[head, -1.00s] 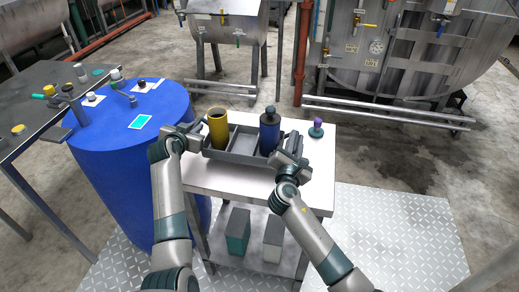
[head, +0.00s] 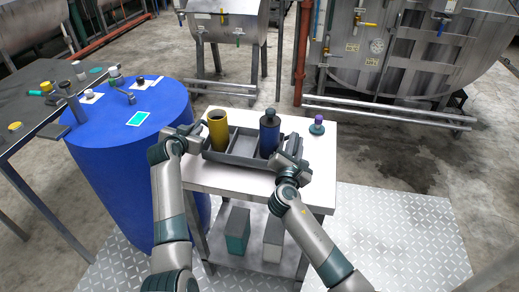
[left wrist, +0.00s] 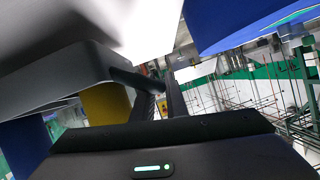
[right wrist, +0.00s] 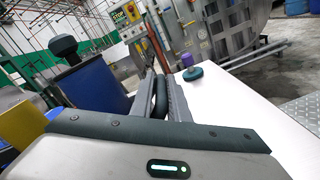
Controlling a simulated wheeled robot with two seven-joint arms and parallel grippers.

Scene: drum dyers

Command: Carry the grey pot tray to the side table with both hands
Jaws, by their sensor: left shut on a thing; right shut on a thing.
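The grey pot tray (head: 243,146) is on or just above the white-topped side table (head: 225,182); I cannot tell whether it touches. It holds a yellow pot (head: 218,130) at its left end and a dark blue bottle (head: 269,134) with a dark cap at its right end. My left gripper (head: 200,128) is shut on the tray's left end; the left wrist view shows its fingers (left wrist: 160,98) at the tray handle. My right gripper (head: 294,146) is shut on the right end; the right wrist view shows its fingers (right wrist: 160,98) around a dark handle.
A teal-based stopper with a purple top (head: 317,126) stands on the table right of the tray. A blue drum (head: 130,170) stands close on the left, beside a dark bench (head: 40,100). Two boxes (head: 237,230) sit on the lower shelf. Steel tanks stand behind.

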